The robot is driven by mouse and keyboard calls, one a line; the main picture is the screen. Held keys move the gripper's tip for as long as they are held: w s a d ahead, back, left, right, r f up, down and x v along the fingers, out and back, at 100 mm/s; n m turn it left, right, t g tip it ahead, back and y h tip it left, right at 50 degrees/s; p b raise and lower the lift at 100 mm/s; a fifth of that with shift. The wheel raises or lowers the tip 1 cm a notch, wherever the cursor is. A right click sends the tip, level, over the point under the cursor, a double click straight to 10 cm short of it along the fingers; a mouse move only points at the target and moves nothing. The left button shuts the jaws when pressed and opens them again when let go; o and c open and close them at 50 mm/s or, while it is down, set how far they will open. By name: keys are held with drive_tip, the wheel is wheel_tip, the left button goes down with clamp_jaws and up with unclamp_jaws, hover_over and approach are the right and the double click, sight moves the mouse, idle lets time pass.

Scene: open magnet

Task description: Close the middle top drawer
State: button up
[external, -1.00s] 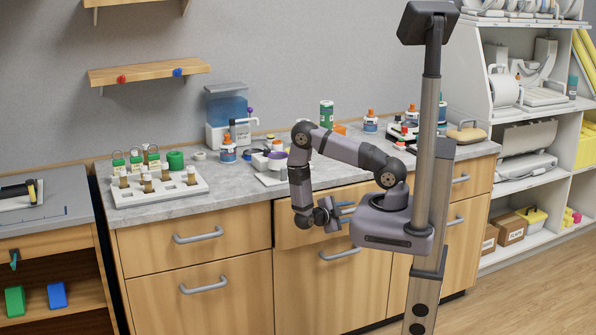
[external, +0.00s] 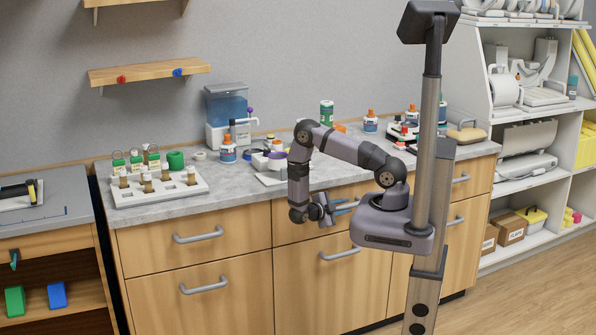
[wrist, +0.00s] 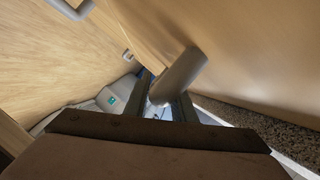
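The middle top drawer (external: 290,227) is a light wood front under the grey counter. Its front looks about flush with the cabinet, with no clear gap showing. Its grey bar handle (external: 346,207) is partly hidden by my gripper (external: 328,212), which is right at the drawer front. In the wrist view the grey handle (wrist: 178,78) crosses in front of the dark fingers of my gripper (wrist: 165,105). The fingers stand apart with light showing between them. Whether they touch the handle I cannot tell.
A drawer with a handle (external: 198,236) is to the left and a cupboard front with a handle (external: 340,254) is below. The counter (external: 235,185) above holds a vial rack (external: 155,188), bottles and a blue-tank machine (external: 228,112). The floor at the right is clear.

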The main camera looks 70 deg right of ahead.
sight(337, 207)
drive_tip(key=shift+o, duration=0.9)
drive_tip(key=b+v, duration=0.1)
drive_tip(key=v, duration=0.6)
drive_tip(key=shift+a, duration=0.1)
